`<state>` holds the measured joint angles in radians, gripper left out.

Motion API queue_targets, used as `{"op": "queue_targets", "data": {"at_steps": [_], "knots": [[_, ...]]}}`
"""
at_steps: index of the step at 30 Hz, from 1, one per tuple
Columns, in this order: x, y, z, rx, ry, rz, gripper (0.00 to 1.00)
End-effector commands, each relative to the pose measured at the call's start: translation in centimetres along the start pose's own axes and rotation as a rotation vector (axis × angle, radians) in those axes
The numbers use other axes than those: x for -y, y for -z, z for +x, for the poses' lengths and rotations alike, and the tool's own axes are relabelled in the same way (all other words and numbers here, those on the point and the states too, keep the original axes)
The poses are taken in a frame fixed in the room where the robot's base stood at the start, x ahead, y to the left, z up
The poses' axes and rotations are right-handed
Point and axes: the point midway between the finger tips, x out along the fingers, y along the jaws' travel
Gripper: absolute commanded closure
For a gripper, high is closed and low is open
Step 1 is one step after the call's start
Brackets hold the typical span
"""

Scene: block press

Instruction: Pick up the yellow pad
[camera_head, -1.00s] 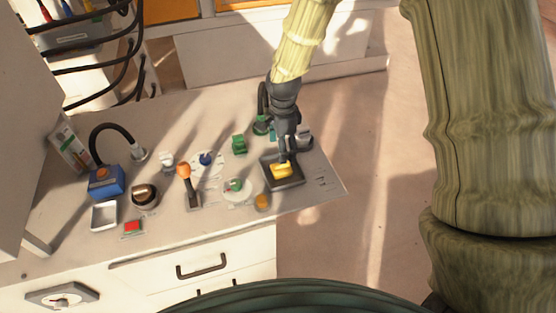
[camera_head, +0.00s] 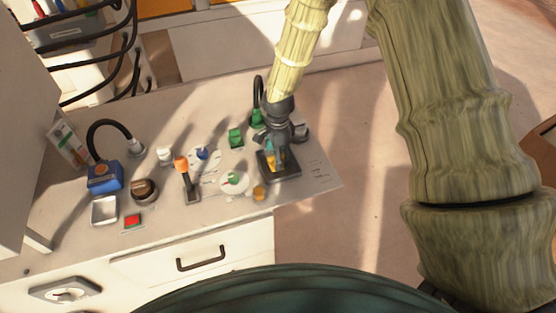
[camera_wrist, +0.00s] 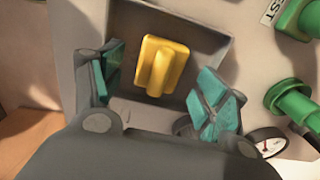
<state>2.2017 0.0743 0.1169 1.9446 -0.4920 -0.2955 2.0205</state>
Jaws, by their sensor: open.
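The yellow pad (camera_wrist: 163,66) lies in a dark square tray (camera_wrist: 215,42) and has a raised ridge along its middle. In the wrist view my gripper (camera_wrist: 158,90) is open, with one teal-padded finger on each side of the pad and gaps between. In the head view my gripper (camera_head: 277,157) is over the tray (camera_head: 290,174) near the right end of the counter. The pad (camera_head: 271,162) is partly hidden there by the gripper. I cannot tell how far the fingertips are above the tray floor.
Green fittings (camera_wrist: 295,103) and a round gauge (camera_wrist: 268,141) stand close to the right finger. A white dial with a green knob (camera_head: 234,181), an orange-topped lever (camera_head: 182,166) and a yellow-orange button (camera_head: 259,192) stand left of the tray on the counter.

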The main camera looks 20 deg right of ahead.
Motion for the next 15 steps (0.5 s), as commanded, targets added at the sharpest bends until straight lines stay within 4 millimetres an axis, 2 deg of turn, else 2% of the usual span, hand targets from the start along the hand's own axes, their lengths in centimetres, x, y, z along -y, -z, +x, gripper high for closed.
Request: {"op": "queue_targets", "data": {"at_steps": [6, 15], "knots": [[0.0, 0.0, 1.9, 0.000, -0.001, -0.002, 0.26], [0.1, 0.0, 2.5, 0.000, 0.001, -0.001, 0.26]]}}
